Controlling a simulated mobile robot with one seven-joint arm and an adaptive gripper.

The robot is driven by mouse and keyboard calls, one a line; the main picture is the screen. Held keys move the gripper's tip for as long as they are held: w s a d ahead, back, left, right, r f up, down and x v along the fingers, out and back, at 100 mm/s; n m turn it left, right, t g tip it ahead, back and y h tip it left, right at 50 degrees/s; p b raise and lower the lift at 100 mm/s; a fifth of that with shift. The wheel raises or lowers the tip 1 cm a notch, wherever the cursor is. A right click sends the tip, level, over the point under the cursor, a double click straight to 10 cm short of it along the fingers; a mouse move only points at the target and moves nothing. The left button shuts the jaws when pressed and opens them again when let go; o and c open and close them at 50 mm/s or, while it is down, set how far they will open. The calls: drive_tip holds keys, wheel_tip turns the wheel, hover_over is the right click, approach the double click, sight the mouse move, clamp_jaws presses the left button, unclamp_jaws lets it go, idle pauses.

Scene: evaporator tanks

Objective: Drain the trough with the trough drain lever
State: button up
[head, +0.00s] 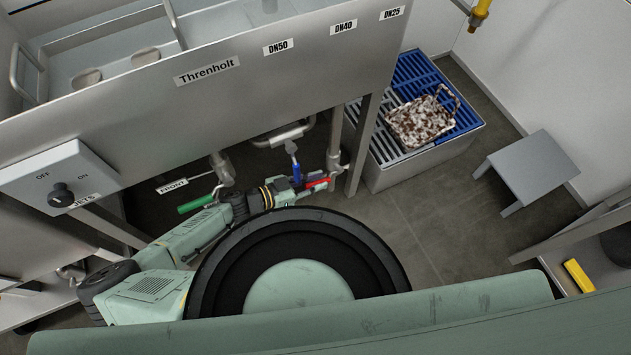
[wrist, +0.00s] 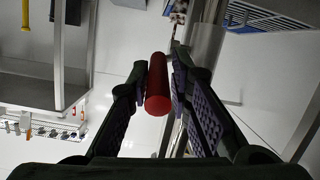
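The trough is the steel tank (head: 215,50) labelled "Threnholt" at upper left in the head view. Under it are a green lever handle (head: 196,203), a blue one (head: 296,173) and a red one (head: 318,182). The green one is beside a "FRONT" tag; I cannot tell from any tag here which lever is the trough drain lever. My gripper (head: 300,192) is at the red handle, below the tank. The exact contact is hard to see.
A control box (head: 62,178) with an ON/OFF knob marked JETS is at left. A grey stool (head: 535,165) stands further right. The floor between is clear.

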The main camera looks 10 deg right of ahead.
drive_tip(key=o, duration=0.3)
drive_tip(key=shift+s, duration=0.1)
drive_tip(key=v, duration=1.2)
wheel_tip(320, 180, down, 7)
drive_tip(key=d+n+t+h+b, duration=0.2)
drive_tip(key=t+h+b, duration=0.35)
drive_tip(key=b, duration=1.05)
drive_tip(key=shift+h, duration=0.25)
drive_tip(key=x, duration=0.3)
drive_tip(key=p+x, duration=0.1)
drive_tip(key=x, duration=0.2)
drive_tip(key=p+x, duration=0.1)
drive_tip(key=x, duration=0.3)
drive_tip(key=shift+s+d+f, duration=0.15)
drive_tip(key=shift+s+d, duration=0.1)
drive_tip(key=shift+s, duration=0.1)
